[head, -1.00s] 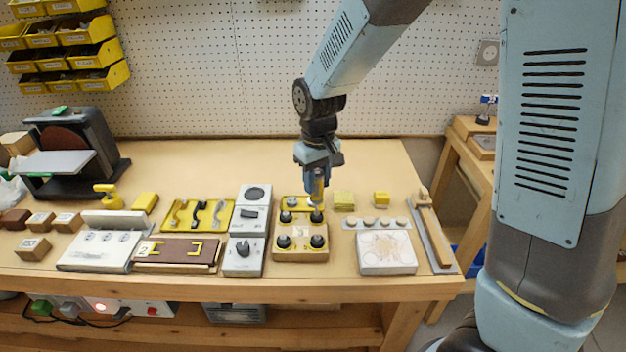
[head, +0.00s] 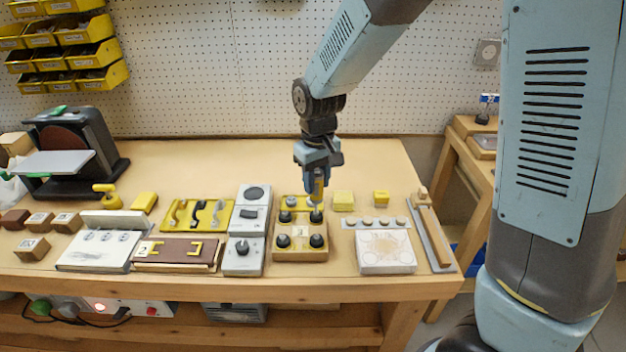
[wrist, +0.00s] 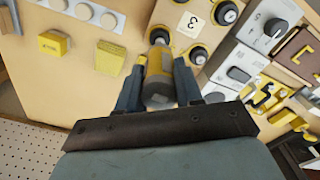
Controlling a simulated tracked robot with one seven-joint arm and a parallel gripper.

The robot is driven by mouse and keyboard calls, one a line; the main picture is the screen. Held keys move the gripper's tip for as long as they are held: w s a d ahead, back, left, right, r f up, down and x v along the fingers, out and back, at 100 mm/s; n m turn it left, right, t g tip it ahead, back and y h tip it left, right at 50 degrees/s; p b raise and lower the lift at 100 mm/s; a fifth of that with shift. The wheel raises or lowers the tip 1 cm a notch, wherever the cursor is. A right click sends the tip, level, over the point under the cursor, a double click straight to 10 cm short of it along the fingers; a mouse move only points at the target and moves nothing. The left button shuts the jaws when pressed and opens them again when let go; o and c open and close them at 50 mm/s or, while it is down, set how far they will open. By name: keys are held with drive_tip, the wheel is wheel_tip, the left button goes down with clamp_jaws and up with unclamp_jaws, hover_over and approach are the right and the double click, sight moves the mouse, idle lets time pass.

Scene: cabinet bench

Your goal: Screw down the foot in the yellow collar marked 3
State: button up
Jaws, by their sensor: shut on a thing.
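A wooden block (head: 286,255) with a white label marked 3 (wrist: 193,24) stands at the middle of the bench. It carries several black round feet; one is at front left (head: 283,240), one at front right (head: 317,241). My gripper (head: 316,182) points down over the back right foot (head: 316,216). It is shut on a yellow and grey driver (wrist: 158,72), held upright. The driver's lower end is at that foot, which it partly hides in the wrist view. I cannot tell how deep the foot sits in its collar.
A grey switch box (head: 243,257) stands close on the left. A white patterned box (head: 387,262), a strip of round knobs (head: 375,223) and two yellow blocks (head: 343,201) lie on the right. The back of the bench is mostly clear.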

drive_tip(key=shift+f, duration=0.6)
idle(1.7)
drive_tip(key=shift+r, duration=0.15)
drive_tip(key=shift+r, duration=2.9)
